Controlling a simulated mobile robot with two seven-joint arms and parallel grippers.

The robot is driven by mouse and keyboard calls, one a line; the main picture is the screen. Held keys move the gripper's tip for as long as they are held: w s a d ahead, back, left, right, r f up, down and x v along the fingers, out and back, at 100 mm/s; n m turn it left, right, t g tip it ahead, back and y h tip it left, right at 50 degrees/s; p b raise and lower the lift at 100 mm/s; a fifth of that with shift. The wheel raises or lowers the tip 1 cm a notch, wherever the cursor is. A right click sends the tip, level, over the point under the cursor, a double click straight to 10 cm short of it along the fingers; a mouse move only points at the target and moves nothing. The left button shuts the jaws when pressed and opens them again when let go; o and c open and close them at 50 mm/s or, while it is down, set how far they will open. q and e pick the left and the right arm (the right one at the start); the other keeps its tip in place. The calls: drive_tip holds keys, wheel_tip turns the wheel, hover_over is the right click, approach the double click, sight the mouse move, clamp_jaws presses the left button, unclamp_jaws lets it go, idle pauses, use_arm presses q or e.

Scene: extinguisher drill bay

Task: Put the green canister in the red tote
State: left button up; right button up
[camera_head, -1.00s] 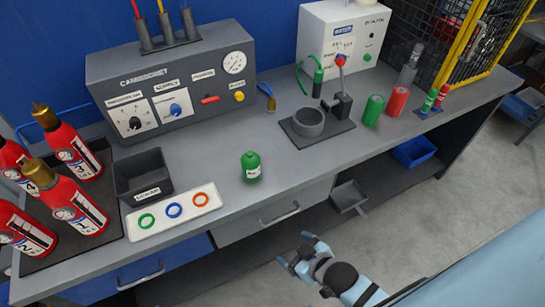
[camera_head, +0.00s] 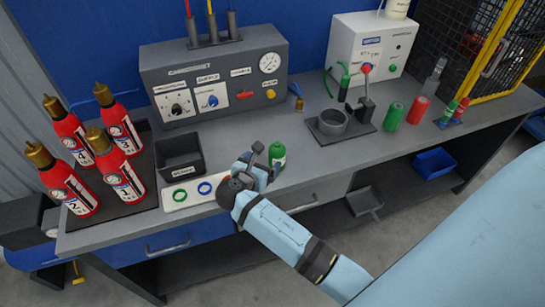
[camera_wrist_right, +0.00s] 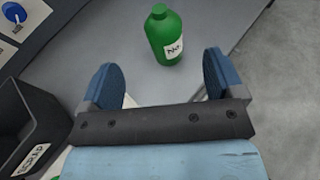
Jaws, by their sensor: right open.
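The green canister (camera_head: 278,154), a small bottle with a white label, stands upright on the bench near its front edge. It also shows in the right wrist view (camera_wrist_right: 163,32), ahead of and between the lines of the fingers. My right gripper (camera_head: 263,161) is just left of and in front of it. In the right wrist view the fingers (camera_wrist_right: 160,78) are wide apart with nothing between them, and the canister is beyond their tips. I see no red tote in these frames. My left gripper is out of view.
A black scrap bin (camera_head: 181,155) and a white tray with coloured rings (camera_head: 178,196) are left of my gripper. Red extinguishers (camera_head: 68,187) stand farther left. A grey panel (camera_head: 212,85) stands behind. Green (camera_head: 393,117) and red (camera_head: 417,110) cylinders stand right. A blue bin (camera_head: 435,163) is below.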

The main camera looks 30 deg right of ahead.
sight(274, 151)
drive_tip(key=x, duration=0.5)
drive_tip(key=shift+w+d+f, duration=0.15)
drive_tip(key=shift+w+d, duration=0.05)
drive_tip(key=shift+d, duration=0.05)
drive_tip(key=shift+f+p+x, duration=0.1)
drive_tip(key=shift+p+x, duration=0.3)
drive_tip(key=shift+x, duration=1)
drive_tip(key=shift+f+p+x, duration=0.15)
drive_tip(key=shift+p+x, duration=0.2)
drive_tip(key=shift+x, duration=1)
drive_tip(key=shift+s, duration=0.2)
drive_tip(key=shift+c, duration=0.2)
drive_tip(key=c, duration=1.1)
drive_tip(key=shift+c, duration=0.7)
drive_tip(key=shift+r, duration=0.1)
drive_tip(key=shift+r, duration=0.1)
